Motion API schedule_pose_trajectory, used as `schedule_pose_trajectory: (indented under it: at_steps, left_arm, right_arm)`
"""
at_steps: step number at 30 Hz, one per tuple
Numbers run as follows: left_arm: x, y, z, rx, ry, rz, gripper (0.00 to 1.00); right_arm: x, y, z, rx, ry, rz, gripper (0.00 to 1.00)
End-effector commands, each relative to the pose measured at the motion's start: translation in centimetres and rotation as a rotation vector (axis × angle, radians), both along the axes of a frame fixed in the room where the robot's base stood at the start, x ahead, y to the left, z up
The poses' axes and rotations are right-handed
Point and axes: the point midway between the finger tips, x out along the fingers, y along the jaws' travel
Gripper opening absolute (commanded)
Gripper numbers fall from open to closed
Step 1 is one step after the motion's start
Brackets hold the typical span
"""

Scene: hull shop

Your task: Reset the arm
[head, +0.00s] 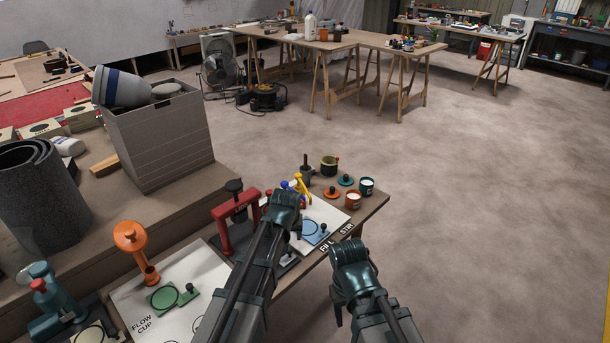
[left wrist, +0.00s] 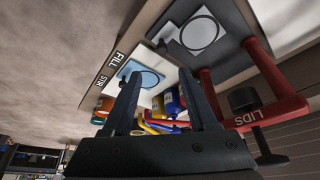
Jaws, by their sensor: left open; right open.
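My left gripper (head: 291,212) is over the FILL and STIR end of the bench in the head view, with its jaws mostly hidden by its own wrist. In the left wrist view its two fingers (left wrist: 158,76) stand apart with nothing gripped. Yellow and blue tools (left wrist: 172,102) show beyond and between them. My right gripper (head: 340,308) hangs beside the bench's right edge, above the floor. It is open, and nothing shows in it.
A red LIDS frame (head: 223,215) stands left of my left gripper and shows close in the left wrist view (left wrist: 287,92). A blue plate (head: 317,232) lies near it. Small cups (head: 353,199) stand at the bench's far corner. Floor (head: 480,210) on the right is clear.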

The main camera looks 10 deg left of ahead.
Motion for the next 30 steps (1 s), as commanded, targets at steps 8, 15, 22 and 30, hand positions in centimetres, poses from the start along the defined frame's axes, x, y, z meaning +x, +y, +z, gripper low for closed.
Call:
schedule_pose_trajectory:
  at_steps: [8,15,22,30]
  left_arm:
    - [-8.8,-3.3,3.2,0.049,0.15,-0.147,0.59]
    - [-19.9,-5.7,6.4,0.118,0.362,-0.353,0.59]
    - [-23.5,-6.1,7.3,0.143,0.44,-0.427,0.59]
    - [-23.4,-6.1,7.1,0.143,0.441,-0.427,0.59]
  right_arm:
    - [0.0,0.0,4.1,0.0,0.0,0.0,0.5]
    - [0.0,0.0,7.9,0.0,0.0,0.0,0.5]
    - [0.0,0.0,8.8,0.0,0.0,0.0,0.5]
    - [0.0,0.0,8.6,0.0,0.0,0.0,0.5]
